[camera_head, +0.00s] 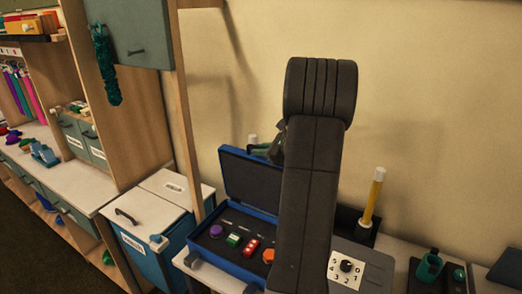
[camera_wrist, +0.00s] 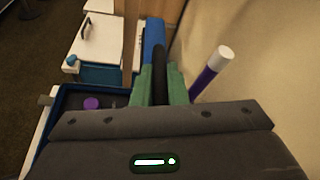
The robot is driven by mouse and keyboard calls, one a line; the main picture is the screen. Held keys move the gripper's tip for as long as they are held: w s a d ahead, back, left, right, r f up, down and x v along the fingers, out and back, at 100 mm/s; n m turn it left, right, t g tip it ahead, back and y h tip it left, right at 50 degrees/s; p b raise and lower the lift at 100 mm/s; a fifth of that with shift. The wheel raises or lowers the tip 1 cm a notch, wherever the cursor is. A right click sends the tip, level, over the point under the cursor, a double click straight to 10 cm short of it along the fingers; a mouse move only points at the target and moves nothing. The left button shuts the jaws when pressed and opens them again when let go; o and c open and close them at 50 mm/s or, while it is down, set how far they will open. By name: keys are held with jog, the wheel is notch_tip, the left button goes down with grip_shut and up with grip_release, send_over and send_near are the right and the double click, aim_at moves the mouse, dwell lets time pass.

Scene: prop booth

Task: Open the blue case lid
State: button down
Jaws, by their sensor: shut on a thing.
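The blue case (camera_head: 215,262) sits on the counter with its lid (camera_head: 250,180) raised to roughly upright, showing a dark inner face. Several small coloured pieces lie in the case, among them a purple one (camera_head: 215,231) and a red one (camera_head: 251,247). My gripper (camera_head: 264,150) is at the lid's top edge, mostly hidden behind my dark arm. In the wrist view its green fingers (camera_wrist: 162,85) are closed around a dark part by the blue lid edge (camera_wrist: 153,32). My arm hides the case's right side.
A purple stick with a white cap (camera_wrist: 211,76) stands close beside the fingers. A yellow stick (camera_head: 373,198) stands in a dark holder to the right, near a white dial plate (camera_head: 346,268). A blue bin (camera_head: 150,240) is at the left. The wall is behind the lid.

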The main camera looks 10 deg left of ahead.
jog(key=c, duration=1.5)
grip_release()
jog(key=shift+o, duration=0.2)
jog(key=b+v, duration=0.3)
jog(key=v, duration=1)
jog(key=shift+s+d+r, duration=0.15)
jog(key=shift+s+d, duration=0.1)
jog(key=shift+d, duration=0.05)
jog(key=shift+c, duration=0.2)
